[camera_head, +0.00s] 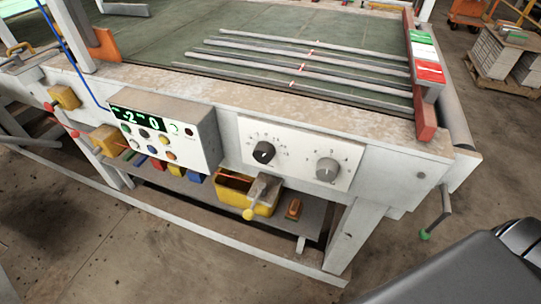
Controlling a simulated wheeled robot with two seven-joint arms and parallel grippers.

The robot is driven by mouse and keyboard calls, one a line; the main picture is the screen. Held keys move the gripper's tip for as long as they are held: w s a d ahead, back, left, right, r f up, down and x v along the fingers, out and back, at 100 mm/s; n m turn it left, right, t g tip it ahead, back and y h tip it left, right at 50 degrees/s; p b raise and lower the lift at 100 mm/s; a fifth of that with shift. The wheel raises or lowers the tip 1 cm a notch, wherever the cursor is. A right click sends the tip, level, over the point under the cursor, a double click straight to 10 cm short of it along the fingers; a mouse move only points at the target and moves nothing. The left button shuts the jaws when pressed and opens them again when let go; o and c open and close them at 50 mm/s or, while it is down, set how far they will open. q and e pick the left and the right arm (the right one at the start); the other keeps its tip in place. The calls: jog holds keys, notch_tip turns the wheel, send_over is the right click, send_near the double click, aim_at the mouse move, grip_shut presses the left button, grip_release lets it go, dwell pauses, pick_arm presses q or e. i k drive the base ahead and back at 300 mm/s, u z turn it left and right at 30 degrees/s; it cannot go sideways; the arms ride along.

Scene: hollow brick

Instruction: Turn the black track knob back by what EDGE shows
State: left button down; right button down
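The black knob (264,151) sits on the left of a white dial plate (296,146) on the front of the machine table, with small scale marks around it. A grey knob (327,169) sits to its right on the same plate. A control box (185,143) left of the plate has a lit display (137,117) with green digits that look like "-2" and "0". I cannot read the small labels, so I cannot tell which value is EDGE. Neither gripper is in view.
Several long bars lie on the green table bed (300,25). A yellow bin (232,189) and a lever with a yellow ball (249,214) are below the dial plate. A green-tipped crank handle (425,234) sticks out at the right. My dark arm part fills the lower right corner.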

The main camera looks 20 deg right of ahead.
aim_at(264, 152)
jog(key=u, duration=0.45)
jog(key=k, duration=0.6)
jog(key=u, duration=0.8)
jog(key=i, duration=0.65)
jog(key=z, duration=0.65)
jog(key=i, duration=0.4)
jog(key=z, duration=0.5)
